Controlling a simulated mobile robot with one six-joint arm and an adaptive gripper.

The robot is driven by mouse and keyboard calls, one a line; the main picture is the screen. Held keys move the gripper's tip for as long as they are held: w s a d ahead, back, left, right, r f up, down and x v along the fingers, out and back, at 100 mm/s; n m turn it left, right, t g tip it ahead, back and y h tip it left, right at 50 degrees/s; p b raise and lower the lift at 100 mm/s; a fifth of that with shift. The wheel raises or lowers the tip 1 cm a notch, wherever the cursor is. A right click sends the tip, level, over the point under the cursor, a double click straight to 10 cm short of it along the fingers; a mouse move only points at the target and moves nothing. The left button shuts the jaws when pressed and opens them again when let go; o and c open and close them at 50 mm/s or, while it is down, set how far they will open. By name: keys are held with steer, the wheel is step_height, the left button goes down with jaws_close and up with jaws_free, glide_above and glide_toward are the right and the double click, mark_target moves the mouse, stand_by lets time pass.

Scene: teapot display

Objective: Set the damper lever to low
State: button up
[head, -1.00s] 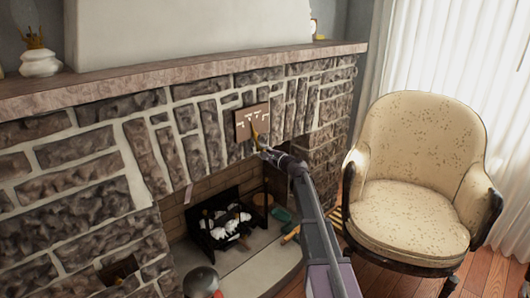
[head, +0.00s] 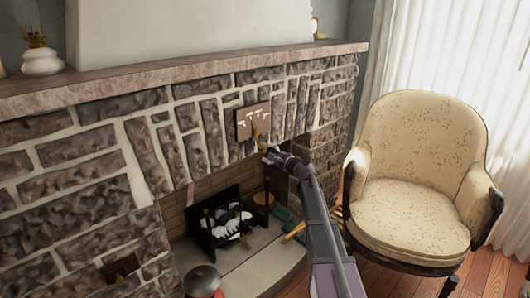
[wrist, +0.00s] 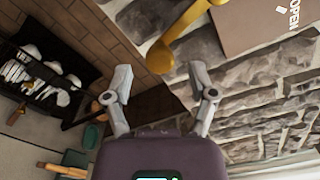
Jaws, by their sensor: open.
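The brass damper lever (head: 257,138) hangs in front of the stone fireplace, at the lower edge of a brown plate (head: 241,122) with white markings. In the wrist view the lever (wrist: 188,45) crosses the top, with a rounded end just beyond my fingertips. The plate (wrist: 245,22) shows there too, with the word "OPEN" readable; no "low" mark can be read. My gripper (head: 266,153) is just below and right of the lever in the head view. In the wrist view my gripper (wrist: 161,80) has its fingers spread, with nothing between them. I cannot tell whether it touches the lever.
Below is the firebox with a black grate (head: 226,222) of dark and white logs. The stone wall (head: 90,190) and mantel (head: 180,80) are close behind and above my gripper. A cream armchair (head: 415,170) stands at the right.

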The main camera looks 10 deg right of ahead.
steer(key=v, duration=0.9)
steer(key=s+a+f+n+g+h, duration=0.1)
steer(key=s+a+f+n+g, duration=0.9)
steer(key=s, duration=0.4)
steer(key=s+d+f+n+g+h, duration=0.1)
steer(key=s+f+n+g+h, duration=0.25)
steer(key=s, duration=0.65)
steer(key=s+d+f+n+g+h, duration=0.15)
steer(key=s+f+n+h, duration=0.3)
steer(key=s, duration=0.45)
step_height(320, 180, up, 31)
steer(key=p, duration=3.1)
steer(key=shift+s+a+f+m+h, duration=0.15)
steer(key=shift+s+f+m+h, duration=0.05)
steer(key=shift+s+m+h, duration=0.1)
